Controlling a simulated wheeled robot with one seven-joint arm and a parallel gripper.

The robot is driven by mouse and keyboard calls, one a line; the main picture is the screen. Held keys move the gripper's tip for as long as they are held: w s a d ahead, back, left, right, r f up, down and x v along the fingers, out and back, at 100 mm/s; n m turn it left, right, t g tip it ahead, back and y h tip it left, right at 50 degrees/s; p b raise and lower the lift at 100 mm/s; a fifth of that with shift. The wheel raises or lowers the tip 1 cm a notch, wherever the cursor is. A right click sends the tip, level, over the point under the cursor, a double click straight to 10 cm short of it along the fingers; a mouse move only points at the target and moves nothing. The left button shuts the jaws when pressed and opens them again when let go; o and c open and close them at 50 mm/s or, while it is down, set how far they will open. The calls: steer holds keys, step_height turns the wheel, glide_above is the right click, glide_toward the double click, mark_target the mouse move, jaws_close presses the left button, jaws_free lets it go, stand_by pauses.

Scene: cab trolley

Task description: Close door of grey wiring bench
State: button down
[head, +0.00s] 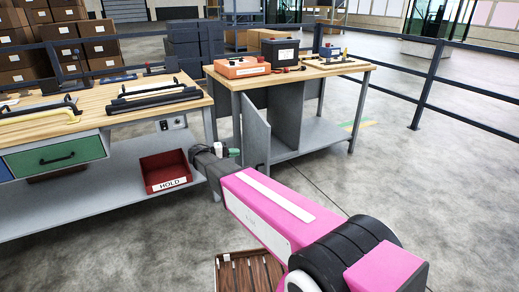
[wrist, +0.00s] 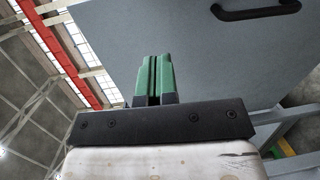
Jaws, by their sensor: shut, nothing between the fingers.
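The grey wiring bench (head: 364,75) has a wooden top and a grey cabinet under its left part. The cabinet's grey door (head: 256,138) stands open, swung out toward me. In the wrist view the door panel (wrist: 205,65) is a broad grey face behind my fingers, with a black bar handle (wrist: 256,12) at the top right. My gripper (head: 233,152) is just left of the door in the head view. Its green fingers (wrist: 153,78) are shut and empty, pointing toward the panel. I cannot tell whether they touch it.
Another bench (head: 112,110) with handles on top stands at the left. Its lower shelf holds a red HOLD bin (head: 166,171) close to my arm. A brown slatted crate (head: 246,272) is on the floor below my arm. Railings (head: 427,85) run at the right; floor before them is clear.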

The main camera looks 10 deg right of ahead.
mark_target(264, 144)
steer(key=shift+h, duration=0.4)
steer(key=d, duration=0.4)
steer(key=w+d+r, duration=0.1)
steer(key=d, duration=0.3)
steer(key=w+d, duration=0.1)
steer(key=d, duration=0.2)
steer(key=shift+w+d+r, duration=0.1)
steer(key=shift+d+r, duration=0.05)
steer(key=shift+d, duration=0.25)
steer(key=shift+d, duration=0.15)
